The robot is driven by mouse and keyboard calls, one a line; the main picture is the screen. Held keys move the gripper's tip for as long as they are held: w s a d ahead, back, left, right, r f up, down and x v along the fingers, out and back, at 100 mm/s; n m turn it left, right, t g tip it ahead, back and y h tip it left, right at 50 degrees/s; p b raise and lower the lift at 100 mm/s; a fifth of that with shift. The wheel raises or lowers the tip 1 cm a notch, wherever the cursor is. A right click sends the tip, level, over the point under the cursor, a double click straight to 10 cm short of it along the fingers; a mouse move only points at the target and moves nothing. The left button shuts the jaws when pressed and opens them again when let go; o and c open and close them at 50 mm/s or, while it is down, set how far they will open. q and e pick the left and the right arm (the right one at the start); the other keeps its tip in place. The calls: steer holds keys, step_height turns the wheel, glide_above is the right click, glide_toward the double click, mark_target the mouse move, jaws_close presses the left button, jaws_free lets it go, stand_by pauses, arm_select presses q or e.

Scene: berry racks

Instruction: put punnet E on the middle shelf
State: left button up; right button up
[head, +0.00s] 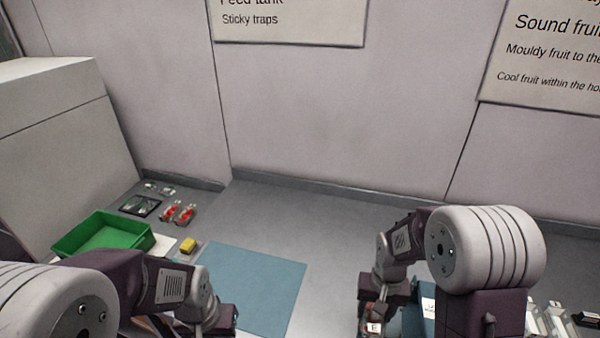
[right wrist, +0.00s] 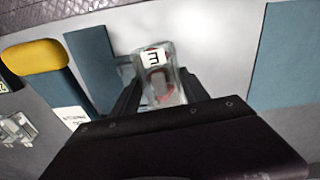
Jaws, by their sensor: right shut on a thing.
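Punnet E is a small clear punnet with red content and a white label marked E. In the right wrist view the punnet (right wrist: 163,88) sits between the fingers of my right gripper (right wrist: 158,97), which is shut on it. In the head view the punnet's label (head: 374,328) shows at the bottom edge, just below my right gripper (head: 374,312); most of the punnet is hidden or out of frame. My left gripper (head: 212,322) is low at the bottom, over the near left of the blue mat, and its fingers do not show clearly. I cannot make out the middle shelf in either view.
A blue mat (head: 262,275) lies in the centre. Clear and white items (head: 548,318) stand at lower right. The grey surface (head: 330,240) behind is clear.

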steer(key=shift+w+a+r+n, duration=0.1)
steer(key=shift+w+n, duration=0.05)
steer(key=shift+n, duration=0.4)
steer(key=shift+w+r+n, duration=0.1)
steer(key=shift+n, duration=0.45)
steer(key=shift+f, duration=0.1)
